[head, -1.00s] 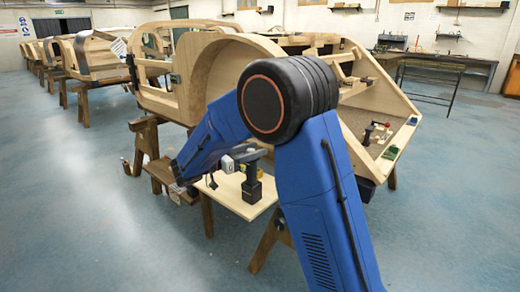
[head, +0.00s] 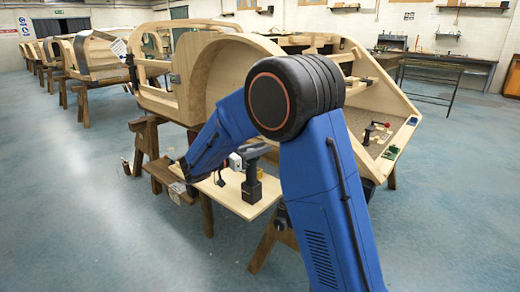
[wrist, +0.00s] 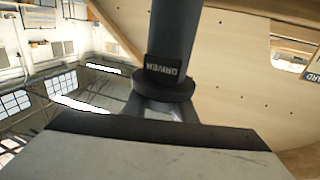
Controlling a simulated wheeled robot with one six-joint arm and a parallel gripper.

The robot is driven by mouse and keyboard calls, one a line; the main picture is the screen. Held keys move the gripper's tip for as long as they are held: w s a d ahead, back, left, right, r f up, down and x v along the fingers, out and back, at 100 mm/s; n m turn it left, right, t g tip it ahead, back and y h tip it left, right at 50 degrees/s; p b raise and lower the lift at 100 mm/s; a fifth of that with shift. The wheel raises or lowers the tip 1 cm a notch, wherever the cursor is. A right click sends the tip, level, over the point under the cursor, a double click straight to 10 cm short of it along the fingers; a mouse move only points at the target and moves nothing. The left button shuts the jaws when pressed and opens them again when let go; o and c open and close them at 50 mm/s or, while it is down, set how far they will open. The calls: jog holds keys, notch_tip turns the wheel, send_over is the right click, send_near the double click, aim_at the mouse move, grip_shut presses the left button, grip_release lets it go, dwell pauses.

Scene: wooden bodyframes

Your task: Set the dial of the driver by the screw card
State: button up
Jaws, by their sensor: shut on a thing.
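The driver (head: 252,185) is dark, with an upright handle and a broad foot, and stands on a pale board in the head view. In the wrist view the driver (wrist: 170,35) is a dark grey cylinder with a black DRIVER label, upside down, and a dark collar below it. My gripper (wrist: 163,110) is shut on the driver near that collar. The collar and the gripper's own body hide much of the contact. I cannot read any dial setting.
The pale board (head: 228,197) sits on trestles beside a wooden bodyframe (head: 215,75). A tray-like bay (head: 365,140) at the right holds a red-topped item and small green and blue things. Open blue floor lies at left and right.

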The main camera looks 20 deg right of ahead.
aim_at(250, 149)
jog(key=shift+n+t, duration=0.3)
jog(key=shift+t, duration=0.2)
jog(key=shift+w+a+n+t+y, duration=0.45)
jog(key=shift+a+n+t+y, duration=0.05)
jog(key=shift+n+t+y, duration=1.55)
jog(key=shift+w+a+n+t+y, duration=0.45)
jog(key=shift+n+t+y, duration=1.4)
jog(key=shift+y, duration=0.45)
jog(key=shift+w+a+n+t+y, duration=0.45)
jog(key=shift+a+n+t+y, duration=0.05)
jog(key=shift+n+t+y, duration=1.55)
jog(key=shift+y, duration=0.4)
jog(key=o, duration=1)
jog(key=shift+o, duration=0.2)
jog(key=shift+a, duration=0.1)
